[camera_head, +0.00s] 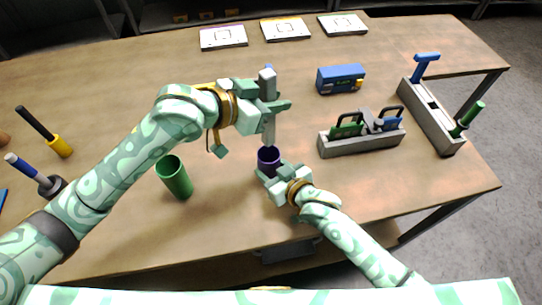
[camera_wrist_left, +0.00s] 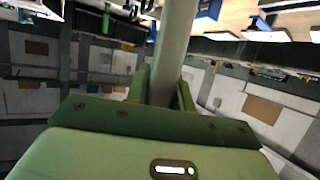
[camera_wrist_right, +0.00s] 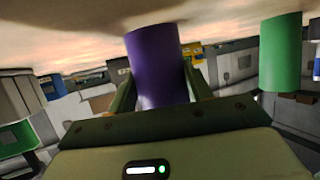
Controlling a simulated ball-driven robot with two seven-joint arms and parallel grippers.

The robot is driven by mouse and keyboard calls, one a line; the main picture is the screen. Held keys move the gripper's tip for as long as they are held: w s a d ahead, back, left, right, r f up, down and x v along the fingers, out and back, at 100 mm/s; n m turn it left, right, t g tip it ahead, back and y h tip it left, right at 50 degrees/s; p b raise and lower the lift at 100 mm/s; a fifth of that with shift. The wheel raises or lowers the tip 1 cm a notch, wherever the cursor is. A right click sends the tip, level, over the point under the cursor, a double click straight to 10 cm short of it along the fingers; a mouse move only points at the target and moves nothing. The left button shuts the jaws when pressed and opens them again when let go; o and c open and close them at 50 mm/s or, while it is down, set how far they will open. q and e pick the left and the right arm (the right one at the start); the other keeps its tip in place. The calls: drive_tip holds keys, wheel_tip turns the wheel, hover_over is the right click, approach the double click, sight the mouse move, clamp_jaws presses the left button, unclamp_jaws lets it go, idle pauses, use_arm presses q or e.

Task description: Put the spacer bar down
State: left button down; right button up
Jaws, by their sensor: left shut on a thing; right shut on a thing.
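My left gripper (camera_head: 270,104) is shut on the spacer bar (camera_head: 268,130), a plain grey bar held upright over the table. The bar also shows between the fingers in the left wrist view (camera_wrist_left: 178,50). Its lower end is just above or at the mouth of a purple cup (camera_head: 268,156); I cannot tell whether it is inside. My right gripper (camera_head: 272,174) is shut on the purple cup, which also fills the middle of the right wrist view (camera_wrist_right: 158,65). The cup's lower part is hidden by the fingers in the head view.
A green cup (camera_head: 174,178) stands left of the purple one. A grey holder (camera_head: 362,146), a blue box (camera_head: 340,78) and a tool rack (camera_head: 430,112) are to the right. White plates (camera_head: 285,29) lie at the back. Handled tools (camera_head: 58,147) are at the left.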

use_arm(q)
wheel_tip(320, 180, down, 15)
drive_tip(key=shift+r, duration=0.15)
drive_tip(key=c, duration=1.2)
unclamp_jaws()
use_arm(e)
drive_tip(key=o, duration=1.1)
use_arm(q)
drive_tip(key=v, duration=1.2)
